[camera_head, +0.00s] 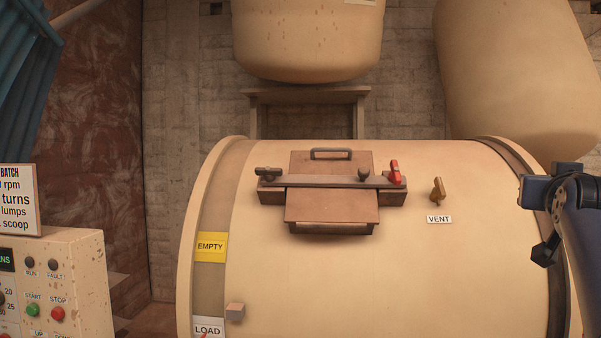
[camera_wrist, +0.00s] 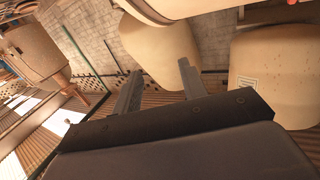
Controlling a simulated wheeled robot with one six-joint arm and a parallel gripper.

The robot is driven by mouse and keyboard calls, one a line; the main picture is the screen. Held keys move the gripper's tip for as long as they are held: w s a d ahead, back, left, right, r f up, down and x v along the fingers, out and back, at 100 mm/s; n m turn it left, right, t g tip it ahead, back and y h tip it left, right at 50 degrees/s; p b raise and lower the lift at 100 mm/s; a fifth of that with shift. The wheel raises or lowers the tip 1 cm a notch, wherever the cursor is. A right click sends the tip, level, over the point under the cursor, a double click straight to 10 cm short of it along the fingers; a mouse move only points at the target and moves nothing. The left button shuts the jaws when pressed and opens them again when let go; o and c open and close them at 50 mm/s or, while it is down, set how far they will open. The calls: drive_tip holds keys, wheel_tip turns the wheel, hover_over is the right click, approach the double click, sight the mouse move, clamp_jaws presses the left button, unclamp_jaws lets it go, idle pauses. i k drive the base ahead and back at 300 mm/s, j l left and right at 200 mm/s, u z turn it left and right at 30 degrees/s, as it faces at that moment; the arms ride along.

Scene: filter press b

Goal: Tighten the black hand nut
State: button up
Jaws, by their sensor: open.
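The black hand nut (camera_head: 266,172) sits at the left end of a dark clamp bar (camera_head: 325,181) across the hatch on a large cream drum. Its wings lie roughly sideways along the bar. A red hand nut (camera_head: 395,172) stands at the bar's right end, its wings upright. My gripper (camera_wrist: 158,78) shows in the wrist view with its two fingers apart and nothing between them. In the head view my arm is at the right edge, well away from the black nut. The wrist view does not show the nut.
A dark round knob (camera_head: 363,174) stands on the bar near the red nut. The hatch (camera_head: 332,206) has a handle at its top. A brown vent valve (camera_head: 438,191) rises to the right. A control panel (camera_head: 55,285) stands at lower left. Large cream vessels hang behind.

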sight(270, 175)
drive_tip(key=i+j+u, duration=0.4)
drive_tip(key=i+j, duration=0.15)
drive_tip(key=i+j+u, duration=0.4)
drive_tip(key=i, duration=0.2)
